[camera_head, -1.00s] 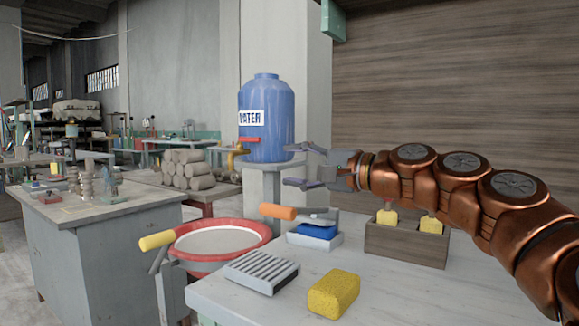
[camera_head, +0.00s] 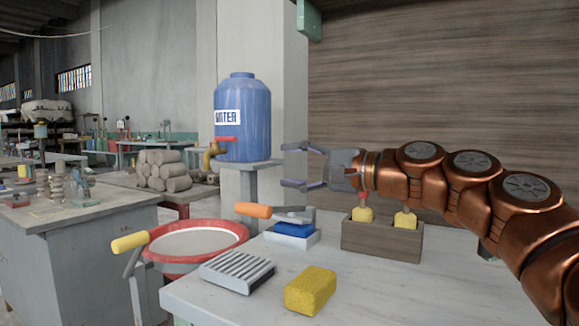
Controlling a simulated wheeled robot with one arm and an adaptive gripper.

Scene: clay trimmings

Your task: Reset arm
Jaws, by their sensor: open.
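My copper-coloured arm (camera_head: 445,175) reaches in from the right, with my gripper (camera_head: 284,165) at its left end. The gripper's two grey fingers are spread apart, pointing left, with nothing between them. It hangs in the air above the table, to the right of the blue water tank (camera_head: 243,120) and above the orange-handled tool (camera_head: 253,210). Nothing touches the fingers.
The white table (camera_head: 345,275) bears a yellow sponge (camera_head: 311,290), a ribbed grey tray (camera_head: 237,271), a blue block (camera_head: 294,229) and a wooden box (camera_head: 381,240) holding yellow-topped items. A red-rimmed basin (camera_head: 172,262) stands at the left. The water tank rests on a post.

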